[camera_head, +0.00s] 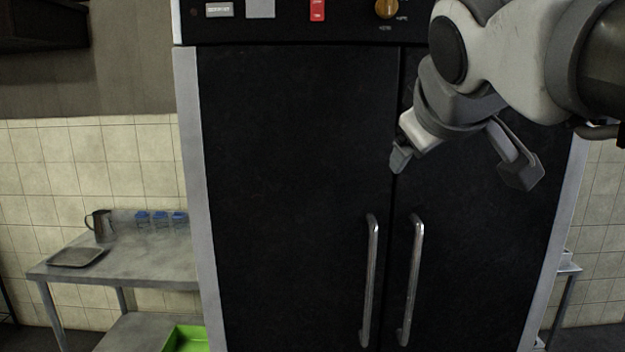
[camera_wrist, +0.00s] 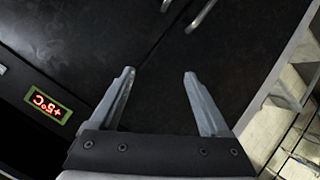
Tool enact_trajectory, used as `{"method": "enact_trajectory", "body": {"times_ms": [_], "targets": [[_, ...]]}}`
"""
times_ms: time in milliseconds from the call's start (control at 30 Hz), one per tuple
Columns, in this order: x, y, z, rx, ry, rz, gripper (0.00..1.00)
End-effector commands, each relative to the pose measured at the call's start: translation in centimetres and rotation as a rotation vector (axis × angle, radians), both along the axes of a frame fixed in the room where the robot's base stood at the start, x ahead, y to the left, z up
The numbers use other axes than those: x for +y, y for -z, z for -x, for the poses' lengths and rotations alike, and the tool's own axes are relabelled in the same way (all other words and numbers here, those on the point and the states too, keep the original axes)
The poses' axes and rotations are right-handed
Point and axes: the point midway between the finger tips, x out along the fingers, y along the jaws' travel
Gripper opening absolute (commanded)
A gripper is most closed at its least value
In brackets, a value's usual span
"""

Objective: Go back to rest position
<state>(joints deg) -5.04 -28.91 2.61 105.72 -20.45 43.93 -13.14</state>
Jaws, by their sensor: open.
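My gripper (camera_head: 460,172) is in the upper right of the head view, in front of the black oven's (camera_head: 295,180) right door. Its two fingers are spread apart with nothing between them. In the wrist view my gripper (camera_wrist: 158,76) also shows open and empty, with the dark door surface behind it. Both oven doors look shut. The left door handle (camera_head: 370,280) and the right door handle (camera_head: 411,280) are upright metal bars below my gripper, apart from it.
A metal table (camera_head: 150,262) stands left of the oven, with a jug (camera_head: 101,224), a flat tray (camera_head: 78,257) and blue-lidded containers (camera_head: 160,219) on it. A green bin (camera_head: 186,338) is below. The control panel (camera_head: 290,12) tops the oven. A lit display (camera_wrist: 47,106) shows in the wrist view.

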Motion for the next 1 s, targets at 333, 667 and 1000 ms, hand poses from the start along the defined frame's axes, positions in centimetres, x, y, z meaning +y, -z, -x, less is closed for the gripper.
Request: {"method": "enact_trajectory", "body": {"times_ms": [333, 667, 1000], "targets": [[-0.8, 20.5, 9.8, 0.386, 0.207, -0.366, 0.8], [-0.1, 27.7, 14.7, 0.533, 0.311, -0.511, 0.8], [0.0, 27.7, 14.7, 0.535, 0.31, -0.511, 0.8]]}}
